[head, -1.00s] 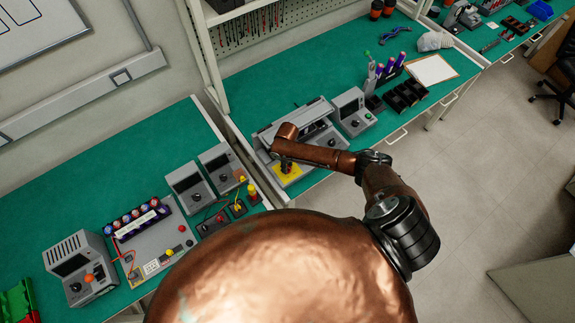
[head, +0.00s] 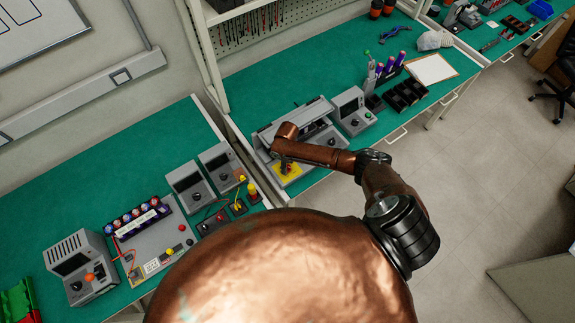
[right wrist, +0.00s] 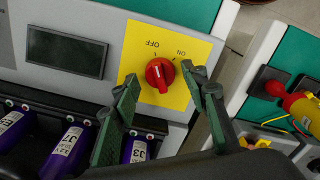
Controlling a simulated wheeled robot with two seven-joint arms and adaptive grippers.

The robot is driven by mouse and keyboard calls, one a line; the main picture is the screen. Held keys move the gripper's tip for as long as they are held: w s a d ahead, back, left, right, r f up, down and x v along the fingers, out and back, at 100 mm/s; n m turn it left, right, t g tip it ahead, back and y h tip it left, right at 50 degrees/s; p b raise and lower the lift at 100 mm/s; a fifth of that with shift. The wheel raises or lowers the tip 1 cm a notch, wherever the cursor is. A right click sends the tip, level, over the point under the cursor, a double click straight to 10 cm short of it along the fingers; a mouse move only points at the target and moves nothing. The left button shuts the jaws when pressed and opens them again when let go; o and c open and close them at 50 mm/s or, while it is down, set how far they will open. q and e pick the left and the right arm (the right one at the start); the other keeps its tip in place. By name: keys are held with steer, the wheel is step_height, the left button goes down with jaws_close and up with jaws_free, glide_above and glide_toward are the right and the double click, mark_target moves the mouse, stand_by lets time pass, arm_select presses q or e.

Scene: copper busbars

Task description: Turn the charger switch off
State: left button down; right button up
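The charger (head: 325,131) is a grey unit on the green bench, with a yellow switch plate (head: 293,177) at its front left. In the right wrist view, the red rotary knob (right wrist: 160,73) sits on the yellow plate (right wrist: 136,62), with OFF and ON labels printed beside it. Which label the knob points to is not clear. My right gripper (right wrist: 162,78) is open, with its dark fingers on either side of the knob; contact cannot be told. In the head view, my right gripper (head: 286,164) is over the yellow plate. My left gripper is not in view.
Purple labelled cells (right wrist: 67,152) lie in the charger's dark tray beside the plate. A grey meter box (head: 352,110) stands to the right of the charger. Other grey instruments (head: 190,188) and a cell board (head: 160,245) occupy the left bench.

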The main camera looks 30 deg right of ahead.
steer(key=shift+r, duration=0.15)
step_height(320, 180, up, 12)
stand_by(0.6)
stand_by(0.4)
